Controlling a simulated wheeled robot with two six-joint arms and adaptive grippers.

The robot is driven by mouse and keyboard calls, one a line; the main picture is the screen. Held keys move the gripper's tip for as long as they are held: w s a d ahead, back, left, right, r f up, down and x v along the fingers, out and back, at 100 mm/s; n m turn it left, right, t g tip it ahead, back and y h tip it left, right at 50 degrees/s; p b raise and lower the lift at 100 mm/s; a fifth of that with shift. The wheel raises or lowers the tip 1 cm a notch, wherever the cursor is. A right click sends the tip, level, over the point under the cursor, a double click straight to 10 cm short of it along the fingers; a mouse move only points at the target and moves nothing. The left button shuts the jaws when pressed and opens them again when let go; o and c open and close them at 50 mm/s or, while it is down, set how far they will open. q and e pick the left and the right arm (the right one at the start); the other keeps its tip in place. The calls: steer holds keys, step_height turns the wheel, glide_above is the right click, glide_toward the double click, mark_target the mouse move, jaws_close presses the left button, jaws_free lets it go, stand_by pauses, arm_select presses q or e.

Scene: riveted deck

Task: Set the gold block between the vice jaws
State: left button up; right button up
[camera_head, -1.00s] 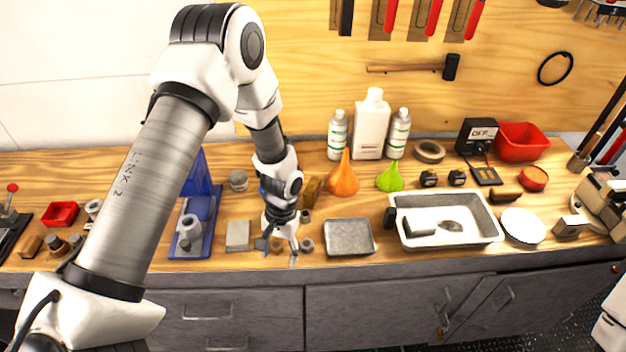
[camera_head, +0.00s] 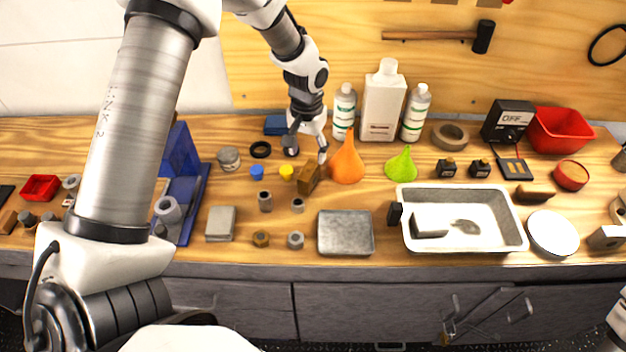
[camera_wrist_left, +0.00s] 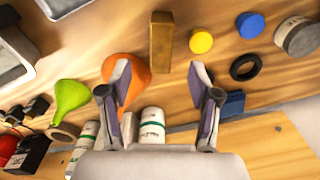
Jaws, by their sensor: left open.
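The gold block (camera_head: 308,178) stands on the wooden bench, left of the orange funnel. In the left wrist view the gold block (camera_wrist_left: 161,38) lies ahead of the fingers, in line with the gap between them. My left gripper (camera_head: 307,152) is open and empty, just behind the block in the head view. In the left wrist view my left gripper (camera_wrist_left: 160,88) has its fingers wide apart, with no contact on the block visible. A pale vice-like fixture (camera_head: 605,238) is cut off at the right edge; its jaw gap is not clear. My right gripper is out of view.
The orange funnel (camera_head: 347,161) is close right of the block. Yellow (camera_head: 287,172) and blue (camera_head: 257,172) caps are to its left. White bottles (camera_head: 384,102) stand behind. A grey tray (camera_head: 345,250) and white basin (camera_head: 465,248) are in front and to the right.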

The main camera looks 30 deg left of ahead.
mark_target(309, 169)
arm_select(q)
steer(key=f+p, duration=0.1)
steer(key=f, duration=0.1)
steer(key=w+f, duration=0.1)
steer(key=f, duration=0.1)
steer(key=shift+a+f+p, duration=0.1)
steer(key=shift+a+p, duration=0.1)
steer(key=shift+p, duration=0.15)
step_height(309, 169, down, 4)
steer(key=shift+s+r+p, duration=0.15)
steer(key=shift+r+p, duration=0.05)
steer(key=shift+p, duration=0.4)
steer(key=shift+f, duration=0.15)
steer(key=c, duration=0.9)
jaws_close()
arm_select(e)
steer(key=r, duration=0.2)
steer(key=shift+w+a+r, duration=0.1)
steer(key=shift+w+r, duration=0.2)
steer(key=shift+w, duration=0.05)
